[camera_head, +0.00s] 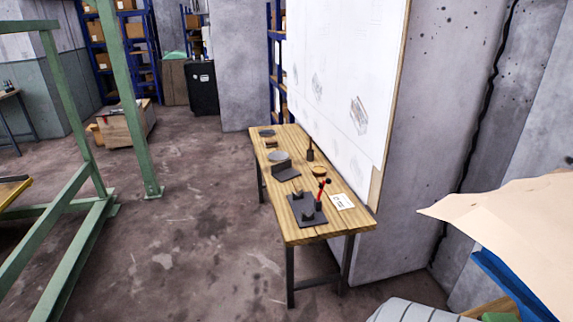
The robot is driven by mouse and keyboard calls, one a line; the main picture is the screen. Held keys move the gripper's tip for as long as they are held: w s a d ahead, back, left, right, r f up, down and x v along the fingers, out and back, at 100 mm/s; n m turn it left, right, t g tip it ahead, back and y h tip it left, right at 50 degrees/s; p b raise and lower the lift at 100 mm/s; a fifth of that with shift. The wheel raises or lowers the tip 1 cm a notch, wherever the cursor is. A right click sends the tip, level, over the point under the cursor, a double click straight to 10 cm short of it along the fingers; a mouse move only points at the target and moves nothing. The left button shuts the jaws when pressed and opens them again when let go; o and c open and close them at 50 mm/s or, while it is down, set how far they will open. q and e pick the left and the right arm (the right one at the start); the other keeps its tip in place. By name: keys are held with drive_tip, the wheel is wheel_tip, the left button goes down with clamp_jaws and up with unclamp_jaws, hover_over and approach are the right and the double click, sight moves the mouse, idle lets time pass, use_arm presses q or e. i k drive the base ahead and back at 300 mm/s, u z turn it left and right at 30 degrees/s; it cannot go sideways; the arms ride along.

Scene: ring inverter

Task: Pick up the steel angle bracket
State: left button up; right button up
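The steel angle bracket is most likely the dark L-shaped piece (286,172) on the wooden table (325,229), around the middle of its length. It has a flat base and an upright plate at its back left. It stands apart from me, across open floor. Neither of my grippers is in view.
The table also holds a dark plate with blocks and a red-handled tool (322,191), a white card (342,201), a round grey disc (279,156) and small parts. A white board (340,80) stands behind it. A green steel frame (128,110) is at left. Floor between is clear.

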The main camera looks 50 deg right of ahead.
sight(283, 171)
drive_tip(key=z, duration=0.4)
drive_tip(key=i, duration=1.9)
drive_tip(key=z, duration=0.95)
drive_tip(key=i, duration=0.95)
drive_tip(key=z, duration=1.65)
drive_tip(key=i, duration=0.7)
drive_tip(key=z, duration=0.75)
